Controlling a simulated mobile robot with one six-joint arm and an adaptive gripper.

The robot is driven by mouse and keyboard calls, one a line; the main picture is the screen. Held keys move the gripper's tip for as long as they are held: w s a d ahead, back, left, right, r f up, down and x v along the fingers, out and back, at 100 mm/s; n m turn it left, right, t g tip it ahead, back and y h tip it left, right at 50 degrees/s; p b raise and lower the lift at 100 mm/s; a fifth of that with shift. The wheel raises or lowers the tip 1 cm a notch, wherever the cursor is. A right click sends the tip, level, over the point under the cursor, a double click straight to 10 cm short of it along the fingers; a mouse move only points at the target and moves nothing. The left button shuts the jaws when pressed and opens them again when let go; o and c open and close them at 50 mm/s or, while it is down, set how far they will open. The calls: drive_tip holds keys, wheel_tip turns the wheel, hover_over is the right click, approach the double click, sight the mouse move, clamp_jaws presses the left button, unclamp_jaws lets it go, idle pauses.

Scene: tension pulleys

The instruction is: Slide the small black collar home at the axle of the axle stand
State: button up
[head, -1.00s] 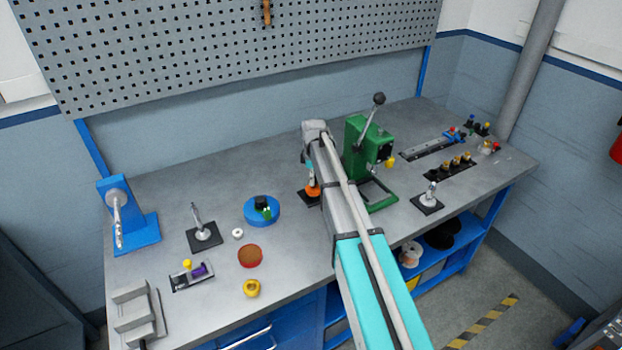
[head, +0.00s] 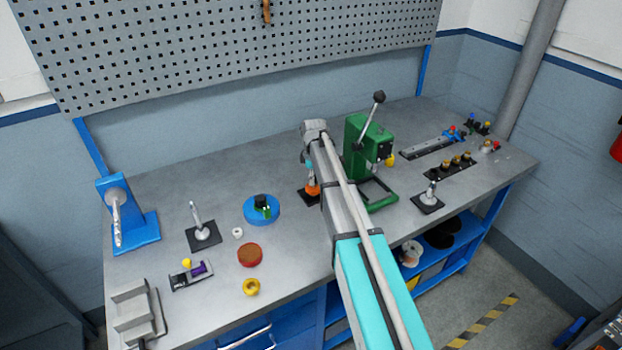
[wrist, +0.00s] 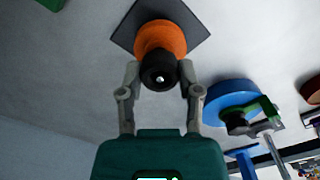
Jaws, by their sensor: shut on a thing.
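The small black collar (wrist: 159,70) is between the two fingertips of my gripper (wrist: 160,76) in the wrist view, and the gripper is shut on it. A pale axle tip shows in the middle of the collar's hole, so the collar is around the axle. Right behind the collar is an orange pulley (wrist: 161,37) on the axle stand's dark square base (wrist: 196,22). In the head view the orange pulley (head: 313,190) stands on its dark base beside my arm. My arm hides part of it there. Whether a gap separates collar and pulley cannot be told.
A blue pulley (head: 262,210) with a black and green part on it lies left of my arm. A green press (head: 368,150) stands close on the right. Other axle stands (head: 204,235) (head: 428,200) stand on the grey bench. The bench's back strip is clear.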

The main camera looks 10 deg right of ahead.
drive_tip(key=shift+f+b, duration=0.75)
drive_tip(key=shift+f, duration=0.05)
idle(0.5)
drive_tip(key=o, duration=0.9)
drive_tip(key=shift+w+r, duration=0.1)
drive_tip(key=shift+r, duration=0.05)
